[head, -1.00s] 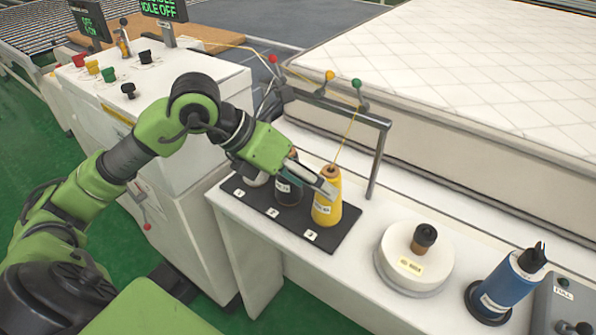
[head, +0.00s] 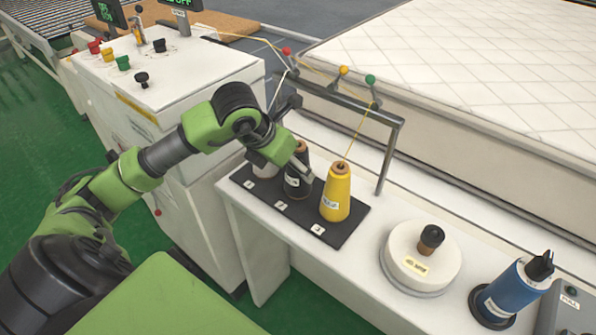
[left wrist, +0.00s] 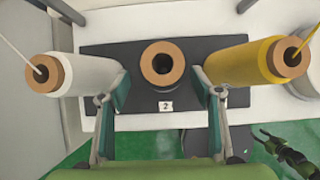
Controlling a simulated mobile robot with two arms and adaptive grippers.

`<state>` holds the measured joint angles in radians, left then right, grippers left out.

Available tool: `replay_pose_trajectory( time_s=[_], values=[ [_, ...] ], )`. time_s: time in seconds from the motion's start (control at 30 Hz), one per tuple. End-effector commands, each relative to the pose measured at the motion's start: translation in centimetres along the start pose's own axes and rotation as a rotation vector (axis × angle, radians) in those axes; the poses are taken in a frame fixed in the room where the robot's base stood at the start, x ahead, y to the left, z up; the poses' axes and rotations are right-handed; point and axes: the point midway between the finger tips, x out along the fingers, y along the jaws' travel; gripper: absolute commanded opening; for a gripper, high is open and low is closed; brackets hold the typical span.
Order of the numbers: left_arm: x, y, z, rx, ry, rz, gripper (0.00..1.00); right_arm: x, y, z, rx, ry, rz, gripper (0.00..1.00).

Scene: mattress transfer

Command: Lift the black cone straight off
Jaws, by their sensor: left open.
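The black cone (head: 297,185) stands upright on the middle spot of the dark mat (head: 328,240), behind a label reading 2. In the left wrist view I look down on its brown core top (left wrist: 162,62). My left gripper (head: 301,160) is at the cone's upper part. It also shows in the left wrist view (left wrist: 161,88), open, one finger on each side of the black cone. Contact cannot be told. What looks like my right gripper (left wrist: 268,139) is small at the lower right of the left wrist view; its jaw state is unclear.
The yellow cone (head: 336,195) and white cone (left wrist: 88,73) stand close on either side, each with a thread. A metal thread frame (head: 390,150) rises behind. A white round base (head: 420,260) and blue spool (head: 515,288) stand to the right.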

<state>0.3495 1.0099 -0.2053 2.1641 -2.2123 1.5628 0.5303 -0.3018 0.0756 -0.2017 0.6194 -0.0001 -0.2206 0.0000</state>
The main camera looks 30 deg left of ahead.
Motion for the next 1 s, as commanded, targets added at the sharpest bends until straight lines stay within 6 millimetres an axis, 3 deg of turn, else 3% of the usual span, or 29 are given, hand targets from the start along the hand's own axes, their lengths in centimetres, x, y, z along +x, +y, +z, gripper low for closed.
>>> replay_pose_trajectory(
  time_s=[0.1, 0.27, 0.53, 0.73, 1.0],
  values=[
    [1.7, -0.7, -0.1, -0.002, 0.006, -0.005, 0.59, -1.2, 0.1, -0.1, 0.000, 0.000, 0.001, 0.40],
    [3.7, -0.5, -0.2, -0.001, 0.004, -0.001, 0.59, -1.4, 0.4, -0.1, 0.000, 0.000, 0.004, 0.40],
    [4.1, -0.5, -0.2, 0.001, 0.002, 0.001, 0.59, -1.4, 0.7, -0.1, 0.000, 0.000, 0.007, 0.40],
    [4.1, -0.5, -0.2, 0.001, 0.001, 0.001, 0.10, -1.4, 0.7, -0.1, 0.000, 0.001, 0.007, 0.40],
    [4.0, -0.5, -0.1, 0.001, -0.001, 0.001, 0.10, -1.4, 0.7, -0.2, 0.000, 0.002, 0.007, 0.40]
  ],
)
